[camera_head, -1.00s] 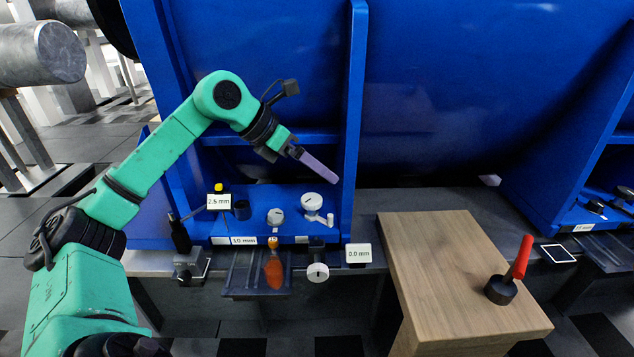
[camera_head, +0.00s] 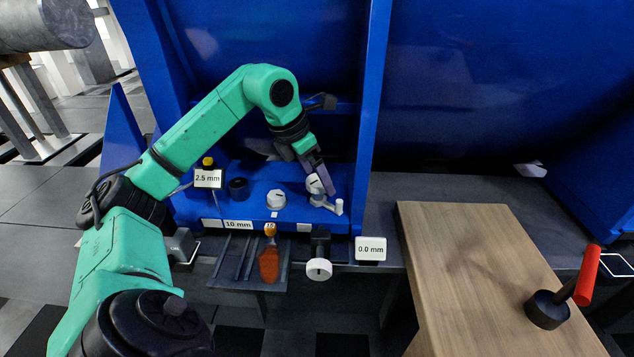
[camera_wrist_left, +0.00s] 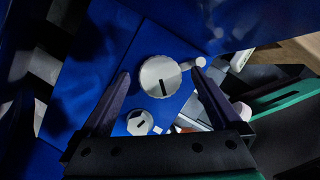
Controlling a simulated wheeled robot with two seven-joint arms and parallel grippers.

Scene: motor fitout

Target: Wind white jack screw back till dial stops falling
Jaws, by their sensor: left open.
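A white round knob with a dark slot and a crank arm (camera_head: 314,184) stands on the blue motor foot; it also shows in the left wrist view (camera_wrist_left: 160,76). My left gripper (camera_head: 324,188) is open just above this cranked knob, pointing down. In the left wrist view its fingers (camera_wrist_left: 161,73) lie on either side of the knob; I cannot tell whether they touch it. A second white knob (camera_head: 319,269), on a black block, faces out at the front edge. One readout (camera_head: 208,179) shows 2.5 mm, another (camera_head: 370,249) 0.0 mm. I cannot tell which white knob is the jack screw.
A smaller white bolt head (camera_head: 276,199) and a dark cup (camera_head: 238,188) sit left on the foot. An orange-handled piece (camera_head: 269,262) lies at a slotted tray. A wooden table (camera_head: 455,260) at right holds a red-handled tool (camera_head: 587,275). A blue upright rib stands behind my gripper.

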